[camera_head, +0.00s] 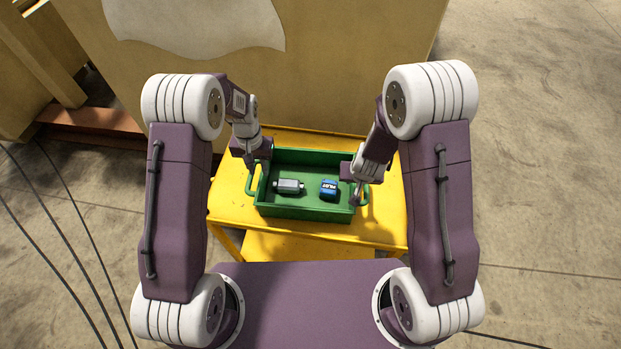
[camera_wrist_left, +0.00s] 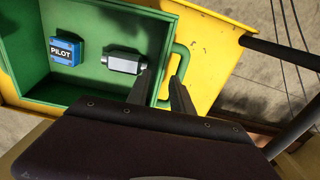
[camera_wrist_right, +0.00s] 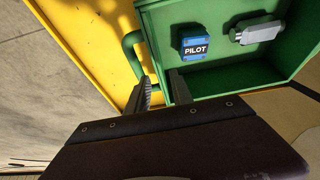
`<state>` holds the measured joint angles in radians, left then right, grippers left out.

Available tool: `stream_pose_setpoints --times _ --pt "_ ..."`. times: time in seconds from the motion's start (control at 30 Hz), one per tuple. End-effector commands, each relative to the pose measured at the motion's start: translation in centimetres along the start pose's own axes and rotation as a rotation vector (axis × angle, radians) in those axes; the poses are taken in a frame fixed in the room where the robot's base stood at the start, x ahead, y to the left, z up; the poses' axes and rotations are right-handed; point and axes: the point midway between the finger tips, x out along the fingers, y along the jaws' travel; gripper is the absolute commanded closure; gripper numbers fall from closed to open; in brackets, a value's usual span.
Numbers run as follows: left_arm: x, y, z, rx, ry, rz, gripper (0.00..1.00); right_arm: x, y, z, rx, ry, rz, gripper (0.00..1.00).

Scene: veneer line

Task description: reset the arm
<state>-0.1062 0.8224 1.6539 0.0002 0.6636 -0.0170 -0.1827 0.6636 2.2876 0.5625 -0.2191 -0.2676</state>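A green crate (camera_head: 303,212) with a handle at each end stands on a yellow cart. Inside lie a grey metal part (camera_head: 288,186) and a blue box marked PILOT (camera_head: 329,189), apart from each other. My left gripper (camera_head: 251,164) is at the crate's left end; in the left wrist view its fingers (camera_wrist_left: 162,78) are apart near the left handle (camera_wrist_left: 184,60) and rim. My right gripper (camera_head: 358,188) is at the right end; in the right wrist view its fingers (camera_wrist_right: 160,76) are apart near the right handle (camera_wrist_right: 129,52). I cannot tell whether either gripper touches the crate.
The yellow cart (camera_head: 385,225) has bare surface on both sides of the crate and a lower shelf. A large tan panel (camera_head: 340,60) rises behind it. Black cables (camera_head: 50,225) hang at the left. Concrete floor at the right is clear.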

Motion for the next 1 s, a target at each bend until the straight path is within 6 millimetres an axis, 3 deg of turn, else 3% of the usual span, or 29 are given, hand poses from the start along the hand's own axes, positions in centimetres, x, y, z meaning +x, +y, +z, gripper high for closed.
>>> stream_pose_setpoints --times 0.13,0.63,0.77,0.87,0.93,1.0 --pt "0.0 0.0 0.0 0.0 0.0 0.0 0.73 -0.8 0.0 0.1 -0.001 -0.001 -0.002 0.73" --pt "0.1 -0.1 -0.1 -0.003 0.003 0.0 0.73 -0.6 0.2 0.0 0.005 0.001 0.0 0.73" --pt "-4.0 -0.9 -1.7 -0.022 0.104 -0.003 0.73 -2.3 0.9 -3.1 0.046 0.091 -0.011 0.73" --pt "-7.7 -1.7 1.5 -0.05 0.154 -0.003 0.73 -5.7 1.7 -4.7 0.025 0.16 -0.044 0.73" --pt "-9.1 -2.0 5.5 -0.075 0.172 -0.001 0.73 -7.9 2.0 -3.6 -0.008 0.14 -0.076 0.73" --pt "-9.4 -1.9 9.9 -0.099 0.174 0.002 0.73 -9.7 2.5 -0.9 -0.046 0.077 -0.096 0.73"
